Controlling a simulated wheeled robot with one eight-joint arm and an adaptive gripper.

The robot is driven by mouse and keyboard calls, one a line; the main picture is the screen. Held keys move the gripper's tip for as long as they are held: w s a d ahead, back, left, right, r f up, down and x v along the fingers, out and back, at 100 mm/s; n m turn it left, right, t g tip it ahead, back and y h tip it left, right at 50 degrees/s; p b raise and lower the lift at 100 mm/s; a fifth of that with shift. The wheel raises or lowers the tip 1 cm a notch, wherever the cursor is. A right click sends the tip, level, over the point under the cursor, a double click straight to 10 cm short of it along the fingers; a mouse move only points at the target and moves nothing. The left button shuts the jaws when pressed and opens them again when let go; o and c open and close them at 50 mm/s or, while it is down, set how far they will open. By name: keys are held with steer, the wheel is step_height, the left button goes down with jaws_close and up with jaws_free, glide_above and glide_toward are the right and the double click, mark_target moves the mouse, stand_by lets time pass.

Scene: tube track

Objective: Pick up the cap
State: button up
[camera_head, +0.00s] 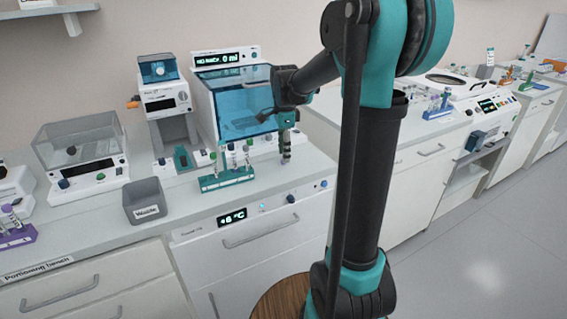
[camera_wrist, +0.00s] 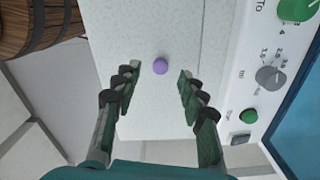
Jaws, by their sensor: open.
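A small round purple cap (camera_wrist: 160,66) lies on the pale worktop in the wrist view. It shows between and slightly beyond the tips of my gripper (camera_wrist: 156,78), with clear space on both sides. My gripper is open and empty, and its fingers do not touch the cap. In the head view my gripper (camera_head: 286,157) points down over the worktop, right of the tube rack. I cannot make out the cap in the head view.
A teal rack (camera_head: 226,181) with several capped tubes stands left of my gripper. A machine with a blue clear cover (camera_head: 235,100) stands behind it. A grey waste bin (camera_head: 146,203) is further left. A wooden barrel (camera_wrist: 38,28) stands off the worktop's edge.

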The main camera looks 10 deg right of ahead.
steer(key=shift+f, duration=1.2)
steer(key=c, duration=0.8)
steer(key=shift+r, duration=0.1)
